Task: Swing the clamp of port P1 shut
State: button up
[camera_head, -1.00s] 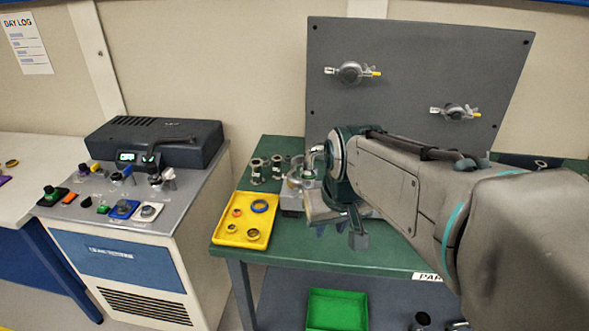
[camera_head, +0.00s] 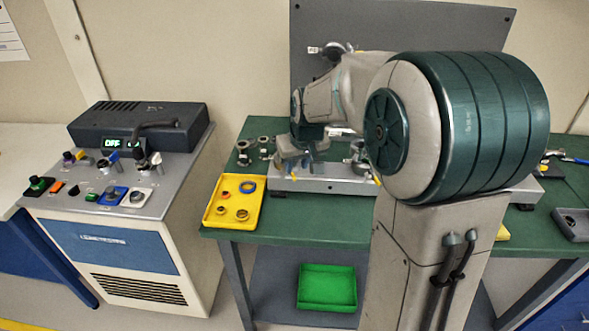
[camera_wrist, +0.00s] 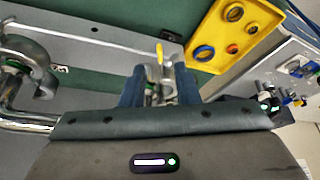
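My gripper (camera_head: 297,166) is at the left end of a grey metal block (camera_head: 325,180) on the green bench. In the wrist view its two blue fingers (camera_wrist: 160,88) are apart, one on each side of a metal clamp (camera_wrist: 153,98) with a yellow-tipped lever (camera_wrist: 160,54). Contact with the clamp cannot be made out. A second metal fitting (camera_head: 358,158) stands on the block farther right. A curved pipe fitting with a green ring (camera_wrist: 16,68) shows at the left of the wrist view. No P1 label is readable, and my gripper hides the clamp in the head view.
A yellow tray (camera_head: 211,217) with rings lies left of the block. Metal fittings (camera_head: 243,153) stand behind it. A control cabinet (camera_head: 120,255) is at left, a green bin (camera_head: 327,308) below. A grey panel (camera_head: 400,25) stands behind. My arm covers the bench's right-hand middle.

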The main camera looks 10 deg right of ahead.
aim_at(294, 175)
jog(key=shift+x, duration=2.35)
grip_shut()
